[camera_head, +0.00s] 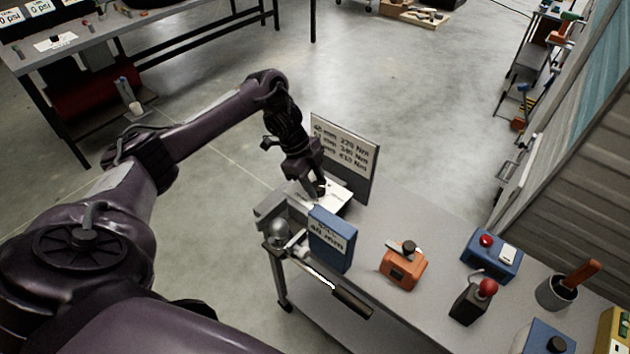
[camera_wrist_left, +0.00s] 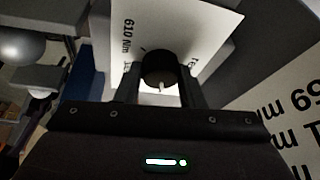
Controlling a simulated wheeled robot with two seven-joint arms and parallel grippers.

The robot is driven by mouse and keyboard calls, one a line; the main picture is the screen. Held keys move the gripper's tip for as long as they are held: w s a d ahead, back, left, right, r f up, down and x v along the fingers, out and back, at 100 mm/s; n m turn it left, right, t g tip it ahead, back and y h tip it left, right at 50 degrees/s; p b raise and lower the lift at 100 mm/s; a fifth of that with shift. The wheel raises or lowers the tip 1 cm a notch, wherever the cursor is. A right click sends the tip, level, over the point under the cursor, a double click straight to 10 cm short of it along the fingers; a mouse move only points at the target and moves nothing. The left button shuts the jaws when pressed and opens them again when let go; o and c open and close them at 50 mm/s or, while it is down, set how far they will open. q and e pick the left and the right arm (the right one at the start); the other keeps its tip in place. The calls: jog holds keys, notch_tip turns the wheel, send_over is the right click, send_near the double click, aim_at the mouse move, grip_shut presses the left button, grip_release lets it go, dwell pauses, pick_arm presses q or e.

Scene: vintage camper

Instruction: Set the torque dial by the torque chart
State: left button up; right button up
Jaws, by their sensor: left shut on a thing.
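My left gripper (camera_head: 318,191) reaches down over a white dial plate (camera_head: 341,193) at the far end of the bench. In the left wrist view its fingers are shut on a round black dial knob (camera_wrist_left: 158,68). The knob has a pale pointer mark at the lower side in that view. The plate (camera_wrist_left: 205,22) carries printed values, one reading 610 Nm; others are hidden. The torque chart (camera_head: 345,155) stands upright behind the plate, pairing mm sizes with Nm values; its first line seems to read 48 mm, 220 Nm. A blue block (camera_head: 331,240) bears a label reading 48 mm. My right gripper is not in view.
A vise-like grey fixture with a round ball (camera_head: 276,232) is beside the blue block. A dark-handled bar (camera_head: 351,302) crosses the near edge. An orange box (camera_head: 403,265), a blue button box (camera_head: 491,254), a red-knobbed lever (camera_head: 475,300) and a cup (camera_head: 557,293) stand right.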

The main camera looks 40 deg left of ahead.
pick_arm(q)
jog(key=shift+w+r, duration=0.1)
dwell(0.3)
jog(key=o, duration=1)
jog(key=p+v, duration=0.2)
jog(key=v, duration=0.5)
jog(key=shift+a+r, duration=0.2)
jog(key=shift+r, duration=0.05)
